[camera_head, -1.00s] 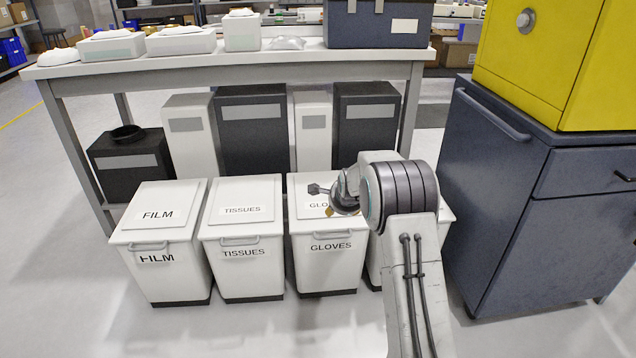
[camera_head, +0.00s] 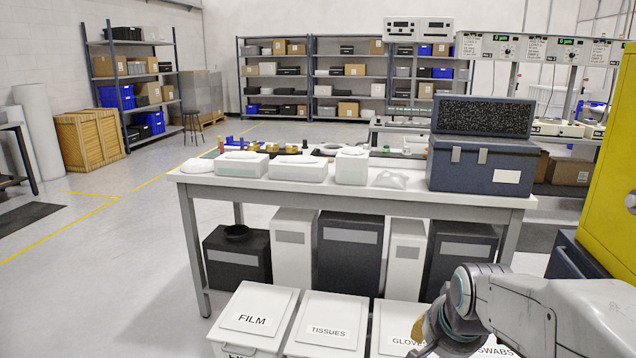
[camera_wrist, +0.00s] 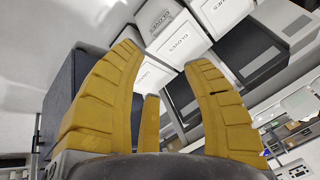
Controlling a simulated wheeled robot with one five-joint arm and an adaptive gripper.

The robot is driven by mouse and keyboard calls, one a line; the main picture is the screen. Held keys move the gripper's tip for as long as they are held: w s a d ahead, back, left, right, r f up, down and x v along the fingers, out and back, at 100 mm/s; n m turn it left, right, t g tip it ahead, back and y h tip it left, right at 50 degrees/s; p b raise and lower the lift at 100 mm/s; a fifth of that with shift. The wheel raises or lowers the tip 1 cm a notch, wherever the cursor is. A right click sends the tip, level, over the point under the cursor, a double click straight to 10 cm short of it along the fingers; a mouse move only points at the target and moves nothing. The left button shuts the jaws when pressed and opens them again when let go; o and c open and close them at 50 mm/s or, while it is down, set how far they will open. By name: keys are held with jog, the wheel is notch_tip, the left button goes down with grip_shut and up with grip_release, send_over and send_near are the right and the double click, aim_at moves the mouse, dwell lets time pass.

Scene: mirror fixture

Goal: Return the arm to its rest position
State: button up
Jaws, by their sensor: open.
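My arm comes in from the right edge at the lower right of the head view. My gripper (camera_head: 432,332) hangs at its end, by the GLOVES bin (camera_head: 398,322) and the SWABS bin (camera_head: 494,350), partly hiding both. Whether the gripper touches a bin cannot be told from the head view, but the wrist view shows a gap.
The FILM bin (camera_head: 254,318) and TISSUES bin (camera_head: 328,325) stand left of the arm. Behind them is a white table (camera_head: 330,188) bearing boxes and a dark open case (camera_head: 480,165). A yellow cabinet (camera_head: 612,190) is close at the right. Floor is clear at left.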

jog(key=s+a+r+n+g+p, duration=0.1)
jog(key=s+r+n+p, duration=0.3)
jog(key=s, duration=0.6)
jog(key=s+a+r+n+g+p, duration=0.1)
jog(key=s+a+r+n+p, duration=0.1)
jog(key=s+r+n+p, duration=0.2)
jog(key=s+r+p, duration=0.3)
jog(key=s, duration=0.3)
jog(key=shift+r, duration=0.3)
